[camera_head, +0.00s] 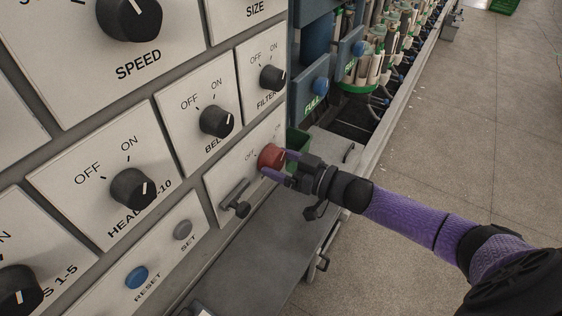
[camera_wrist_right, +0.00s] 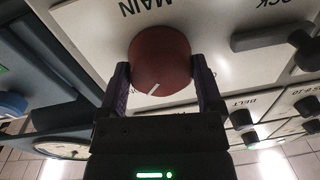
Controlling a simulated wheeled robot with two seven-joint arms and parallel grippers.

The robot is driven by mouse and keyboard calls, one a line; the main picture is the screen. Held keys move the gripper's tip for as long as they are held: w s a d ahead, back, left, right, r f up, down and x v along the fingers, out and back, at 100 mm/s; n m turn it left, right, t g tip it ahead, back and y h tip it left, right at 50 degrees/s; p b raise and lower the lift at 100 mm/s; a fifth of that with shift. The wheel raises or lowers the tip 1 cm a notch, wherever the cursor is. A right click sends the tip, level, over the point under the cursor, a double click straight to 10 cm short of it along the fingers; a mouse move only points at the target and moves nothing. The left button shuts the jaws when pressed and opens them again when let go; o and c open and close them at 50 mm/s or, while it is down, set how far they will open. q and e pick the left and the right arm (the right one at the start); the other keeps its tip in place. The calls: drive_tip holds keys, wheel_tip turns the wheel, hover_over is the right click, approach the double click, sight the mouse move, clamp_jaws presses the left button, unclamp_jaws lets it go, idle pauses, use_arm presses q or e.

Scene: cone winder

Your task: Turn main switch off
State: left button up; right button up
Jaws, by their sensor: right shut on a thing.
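The main switch is a red round knob (camera_head: 271,157) on a pale panel plate, low on the right of the control panel. In the head view the gripper hides part of the knob's plate, and an OFF label shows to the left of the knob. My left gripper is not in view.
A dark lock handle (camera_head: 236,199) sits left of the red knob on the same plate. The belt knob (camera_head: 216,121) and filter knob (camera_head: 272,78) are above. A reset button (camera_head: 136,277) is lower left. A dark grey ledge (camera_head: 255,255) lies below; open floor is to the right.

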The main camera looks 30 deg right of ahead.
drive_tip(key=shift+n, duration=0.4)
drive_tip(key=n+p, duration=0.1)
drive_tip(key=n, duration=0.2)
drive_tip(key=shift+r, duration=0.1)
drive_tip(key=n, duration=0.5)
drive_tip(key=shift+n+h+p, duration=0.3)
drive_tip(key=shift+p, duration=0.05)
drive_tip(key=shift+n, duration=1.2)
drive_tip(key=n, duration=0.3)
drive_tip(key=shift+n+h, duration=0.3)
drive_tip(key=shift+n, duration=1)
